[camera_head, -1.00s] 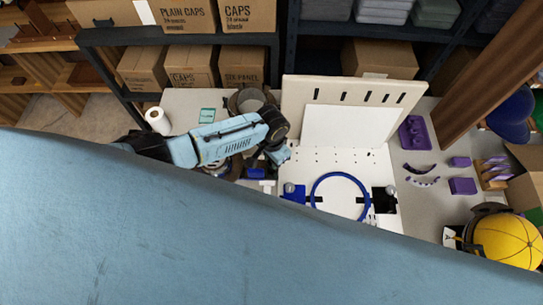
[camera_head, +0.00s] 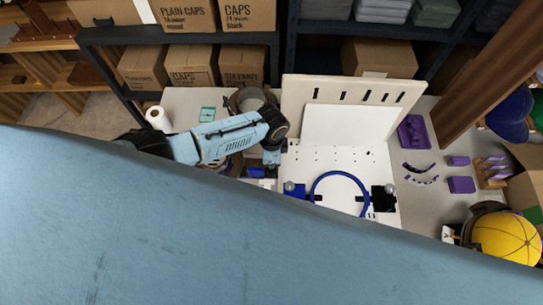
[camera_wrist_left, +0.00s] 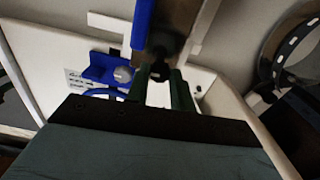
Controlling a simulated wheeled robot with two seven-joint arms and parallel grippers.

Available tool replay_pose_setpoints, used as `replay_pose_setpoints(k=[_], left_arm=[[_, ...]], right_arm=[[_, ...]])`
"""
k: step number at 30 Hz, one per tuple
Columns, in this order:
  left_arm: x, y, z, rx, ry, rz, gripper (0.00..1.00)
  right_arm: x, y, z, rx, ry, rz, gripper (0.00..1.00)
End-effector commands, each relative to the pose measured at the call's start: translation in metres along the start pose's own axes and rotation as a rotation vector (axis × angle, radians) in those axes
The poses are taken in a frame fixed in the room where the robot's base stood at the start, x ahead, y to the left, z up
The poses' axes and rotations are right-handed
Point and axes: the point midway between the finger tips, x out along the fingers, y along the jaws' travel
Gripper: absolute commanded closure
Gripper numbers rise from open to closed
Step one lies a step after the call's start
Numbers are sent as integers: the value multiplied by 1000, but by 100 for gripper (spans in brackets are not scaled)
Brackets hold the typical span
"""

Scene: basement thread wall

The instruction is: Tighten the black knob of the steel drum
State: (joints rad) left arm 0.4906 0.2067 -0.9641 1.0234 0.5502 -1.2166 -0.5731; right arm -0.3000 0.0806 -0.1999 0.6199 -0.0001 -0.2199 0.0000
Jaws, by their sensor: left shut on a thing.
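In the left wrist view the black knob (camera_wrist_left: 160,70) sits at the lower end of a grey-brown metal surface, which looks like the steel drum (camera_wrist_left: 180,22), with a blue strip along its left side. My left gripper (camera_wrist_left: 162,80) has its two green fingers on either side of the knob and is shut on it. The fingers partly hide the knob. In the head view my left gripper (camera_head: 271,160) points down just left of the white board; the knob and drum cannot be made out behind my arm. My right gripper is in neither view.
A white pegboard base (camera_head: 335,157) with a blue hoop (camera_head: 341,180) lies right of the gripper. Purple parts (camera_head: 461,185) and a yellow cap (camera_head: 506,236) are farther right. A paper roll (camera_head: 158,118) stands left. A large blue surface hides the foreground.

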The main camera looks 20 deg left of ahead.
Motion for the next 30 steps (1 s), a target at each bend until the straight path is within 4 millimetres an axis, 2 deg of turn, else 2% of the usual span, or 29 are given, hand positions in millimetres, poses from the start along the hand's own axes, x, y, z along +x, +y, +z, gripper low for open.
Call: replay_pose_setpoints(k=[15, 16, 20, 30], left_arm=[[1, 1, 0, 17, -1, 2, 99], [1, 1, 0, 17, -1, 2, 73], [1, 1, 0, 17, -1, 1, 56], [-2, 0, 0, 17, 0, 0, 55]], right_arm=[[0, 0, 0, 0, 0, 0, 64], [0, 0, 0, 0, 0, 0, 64], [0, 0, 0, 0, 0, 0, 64], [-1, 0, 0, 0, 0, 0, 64]])
